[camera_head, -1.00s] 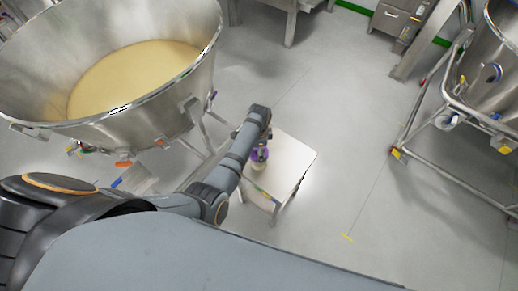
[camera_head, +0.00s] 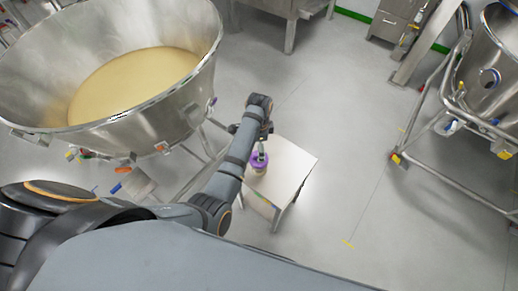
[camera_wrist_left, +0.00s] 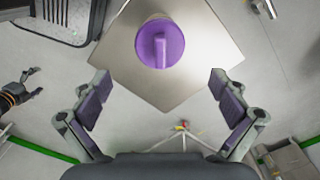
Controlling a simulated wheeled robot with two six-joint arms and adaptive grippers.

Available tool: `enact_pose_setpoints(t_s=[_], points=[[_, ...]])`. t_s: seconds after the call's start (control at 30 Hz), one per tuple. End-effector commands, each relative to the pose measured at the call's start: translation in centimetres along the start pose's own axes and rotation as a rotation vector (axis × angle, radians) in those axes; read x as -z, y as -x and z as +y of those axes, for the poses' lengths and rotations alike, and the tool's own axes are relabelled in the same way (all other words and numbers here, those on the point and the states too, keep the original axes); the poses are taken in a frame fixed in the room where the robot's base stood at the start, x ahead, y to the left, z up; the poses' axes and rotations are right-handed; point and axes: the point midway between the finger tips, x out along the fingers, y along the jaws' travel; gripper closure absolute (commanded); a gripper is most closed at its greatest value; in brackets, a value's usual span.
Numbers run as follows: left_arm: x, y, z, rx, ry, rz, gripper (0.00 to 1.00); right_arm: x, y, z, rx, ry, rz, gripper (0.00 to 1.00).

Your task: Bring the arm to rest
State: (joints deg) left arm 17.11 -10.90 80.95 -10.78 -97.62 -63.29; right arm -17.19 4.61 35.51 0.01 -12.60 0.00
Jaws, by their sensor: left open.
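My left arm reaches in from the left in the head view. Its gripper (camera_head: 262,138) is beside and above a jar with a purple lid (camera_head: 260,160), over a small steel table (camera_head: 290,168). In the left wrist view the gripper (camera_wrist_left: 160,100) has its two purple-padded fingers spread wide with nothing between them. The purple lid (camera_wrist_left: 160,44) shows from above, beyond the fingertips and apart from them. The jar stands on the table top (camera_wrist_left: 215,40). My right gripper is not seen in the head view.
A large steel bowl of pale powder (camera_head: 205,75) stands at the left, close to my arm. A steel vessel on a wheeled frame (camera_head: 470,118) stands at the right. The grey floor (camera_head: 350,130) between table and frame is clear.

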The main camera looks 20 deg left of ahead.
Motion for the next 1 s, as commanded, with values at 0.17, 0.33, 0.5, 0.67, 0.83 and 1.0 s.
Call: enact_pose_setpoints(t_s=[0.17,0.33,0.5,0.67,0.83,1.0], points=[[0.0,0.0,0.0,0.0,0.0,0.0,0.02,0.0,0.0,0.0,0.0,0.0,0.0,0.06],[0.0,0.0,0.0,0.0,0.0,0.0,0.02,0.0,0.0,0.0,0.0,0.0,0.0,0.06],[0.0,0.0,0.0,0.0,0.0,0.0,0.02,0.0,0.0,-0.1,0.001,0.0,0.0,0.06],[-2.0,-0.6,0.7,0.019,0.095,0.002,0.02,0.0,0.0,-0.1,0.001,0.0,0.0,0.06],[-8.9,-0.6,4.1,0.111,0.451,0.03,0.02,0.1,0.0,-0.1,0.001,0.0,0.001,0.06],[-12.9,1.4,7.2,0.182,0.699,0.081,0.02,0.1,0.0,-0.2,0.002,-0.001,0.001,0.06]])
